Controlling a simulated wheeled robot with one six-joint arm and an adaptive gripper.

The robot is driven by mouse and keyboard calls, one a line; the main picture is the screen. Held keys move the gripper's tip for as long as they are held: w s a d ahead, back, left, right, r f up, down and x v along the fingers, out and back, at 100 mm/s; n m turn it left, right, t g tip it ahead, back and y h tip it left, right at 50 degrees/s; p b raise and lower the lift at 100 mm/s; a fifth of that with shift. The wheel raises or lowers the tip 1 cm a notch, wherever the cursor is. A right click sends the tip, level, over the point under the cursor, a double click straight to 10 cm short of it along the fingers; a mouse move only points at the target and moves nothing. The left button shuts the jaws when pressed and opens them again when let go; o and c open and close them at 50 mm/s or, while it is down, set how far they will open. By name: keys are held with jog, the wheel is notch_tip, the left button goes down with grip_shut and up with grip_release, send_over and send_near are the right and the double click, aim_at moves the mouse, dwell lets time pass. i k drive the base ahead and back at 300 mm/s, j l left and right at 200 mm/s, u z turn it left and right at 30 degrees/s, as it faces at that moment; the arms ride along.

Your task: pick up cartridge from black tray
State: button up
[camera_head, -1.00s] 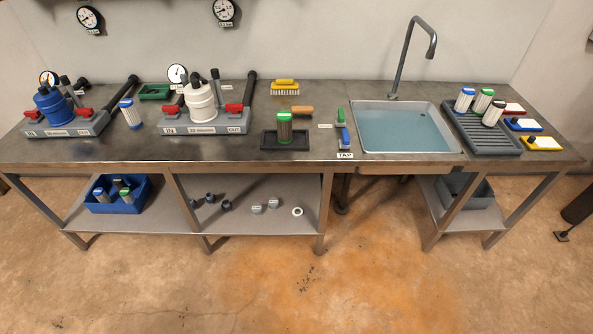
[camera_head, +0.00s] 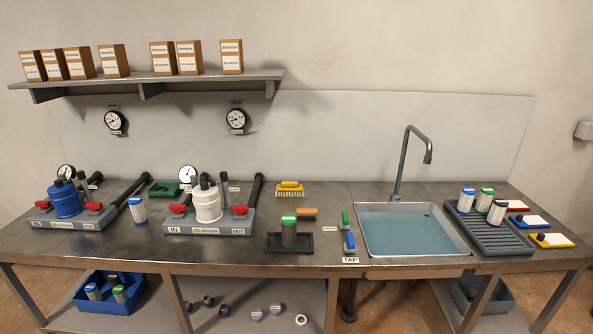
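A cartridge (camera_head: 289,232) with a green cap and a brownish body stands upright in the black tray (camera_head: 273,249) near the front edge of the bench, left of the sink. Its base sits inside the tray rim. My gripper is not in view.
The bench (camera_head: 340,200) holds a blue filter housing (camera_head: 66,201), a white filter housing (camera_head: 207,206), a brush (camera_head: 289,188), a sink (camera_head: 410,227) and a grey rack (camera_head: 487,234) with several cartridges. A tall faucet (camera_head: 405,160) rises behind the sink. A blue bin (camera_head: 106,303) stands below.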

aim_at(288, 221)
jog(key=i+l, duration=0.35)
jog(key=l, duration=0.3)
jog(key=i+l, duration=0.2)
jog(key=u, duration=0.4)
jog(key=l+u, duration=0.15)
jog(key=u, duration=0.25)
jog(key=l+u, duration=0.1)
jog(key=u, duration=0.75)
